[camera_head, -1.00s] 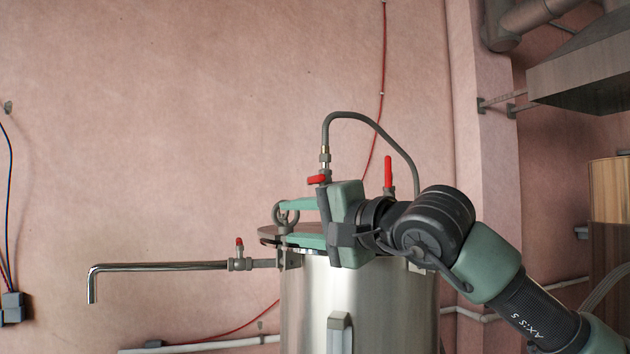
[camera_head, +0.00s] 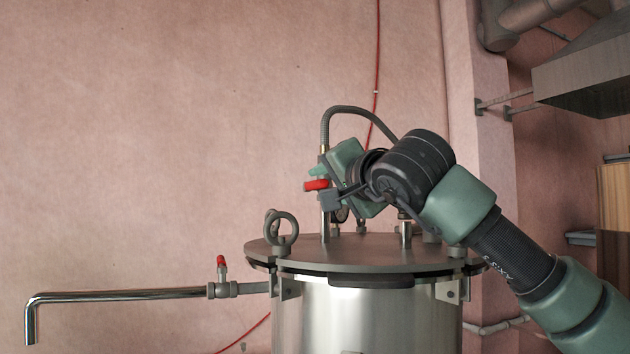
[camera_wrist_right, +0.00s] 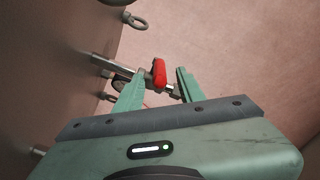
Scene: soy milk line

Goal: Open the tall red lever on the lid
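The red lever (camera_head: 317,185) sits on a tall upright pipe on the tank lid (camera_head: 365,254) and points sideways to the left. In the right wrist view the red lever (camera_wrist_right: 160,72) shows between the fingertips. My right gripper (camera_head: 324,184) is at the lever's height above the lid, tilted, with its fingers to the left. In the right wrist view its two green fingers (camera_wrist_right: 160,82) are spread, with a gap around the lever. Any contact cannot be told. My left gripper is not in view.
A ring bolt (camera_head: 281,228) stands on the lid's left side. A grey hose (camera_head: 355,110) arches behind my right gripper. A spout pipe with a small red valve (camera_head: 221,262) extends left from the tank (camera_head: 375,320). The wall area at left is clear.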

